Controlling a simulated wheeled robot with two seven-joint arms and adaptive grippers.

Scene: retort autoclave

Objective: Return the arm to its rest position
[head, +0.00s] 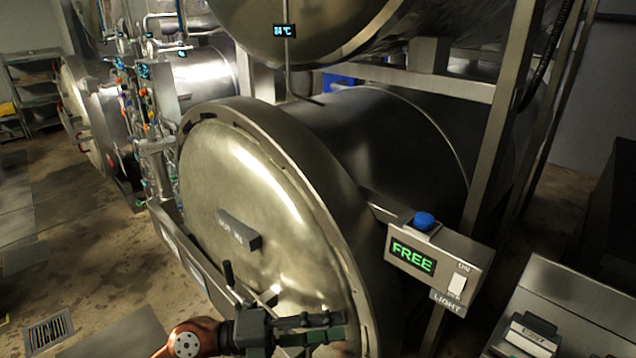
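My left gripper (322,327) is at the bottom of the head view, its arm coming in from the lower left. Its two dark fingers point right, with a narrow gap between them and nothing visible in it. It is in front of the lower part of the large round steel autoclave door (225,175). I cannot tell whether it touches the door. My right gripper is out of view.
A dark block-shaped handle (238,231) sticks out from the door. Right of it, a control box (432,258) reads FREE, with a blue button (424,220) and a LIGHT switch. A steel cabinet (570,305) stands lower right. Open floor (75,225) lies left.

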